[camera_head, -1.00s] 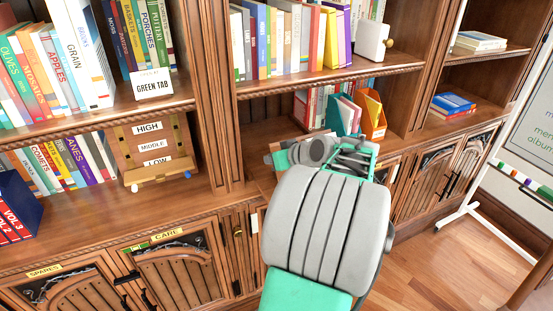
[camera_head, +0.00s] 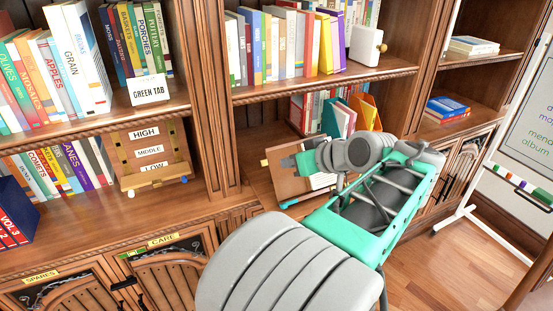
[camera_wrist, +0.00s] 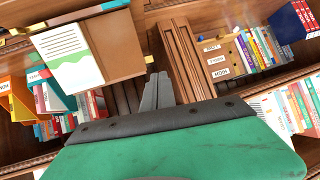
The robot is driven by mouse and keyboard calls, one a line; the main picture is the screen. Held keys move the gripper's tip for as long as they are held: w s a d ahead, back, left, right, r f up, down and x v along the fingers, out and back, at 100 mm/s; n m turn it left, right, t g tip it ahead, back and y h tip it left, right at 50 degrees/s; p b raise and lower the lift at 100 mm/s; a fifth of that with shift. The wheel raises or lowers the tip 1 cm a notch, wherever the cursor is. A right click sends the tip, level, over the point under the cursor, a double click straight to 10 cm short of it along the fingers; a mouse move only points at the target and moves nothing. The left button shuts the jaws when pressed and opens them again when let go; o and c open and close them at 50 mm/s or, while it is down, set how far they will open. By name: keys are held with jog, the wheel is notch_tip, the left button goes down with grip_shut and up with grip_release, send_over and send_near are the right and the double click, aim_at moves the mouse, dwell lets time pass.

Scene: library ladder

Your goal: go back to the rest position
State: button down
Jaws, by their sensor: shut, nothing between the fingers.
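My gripper (camera_head: 308,163) is in front of the lower middle shelf bay in the head view, at the end of my raised, bent arm. In the wrist view its fingers (camera_wrist: 157,91) are shut together and empty, pointing at a wooden upright between bays. Behind the gripper in the head view is a brown wooden stand (camera_head: 284,178) with a light page on it, partly hidden by my arm. The stand and its page with a green patch also show in the wrist view (camera_wrist: 118,47). I cannot tell if the gripper touches it.
A wooden rack labelled HIGH, MIDDLE, LOW (camera_head: 151,158) stands on the left lower shelf. Teal and orange holders (camera_head: 367,112) stand behind my arm. A whiteboard on a white frame (camera_head: 519,135) is at the right. Wood floor shows at lower right.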

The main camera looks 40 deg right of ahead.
jog(key=w+a+f+n+g+y, duration=0.15)
jog(key=w+a+f, duration=0.25)
jog(key=a, duration=0.4)
jog(key=w+a+f+g+y, duration=0.1)
jog(key=w+a+f+g, duration=0.2)
jog(key=a, duration=0.5)
jog(key=s+a+f+g, duration=0.1)
jog(key=s+a+f, duration=0.1)
jog(key=a, duration=0.3)
jog(key=s+a+f+n+g+h, duration=0.1)
jog(key=s+a+f, duration=0.2)
jog(key=a, duration=0.2)
jog(key=s+a+f+g, duration=0.1)
jog(key=s+a+f, duration=0.1)
jog(key=a, duration=0.3)
jog(key=shift+s+f, duration=0.25)
jog(key=shift+f, duration=0.05)
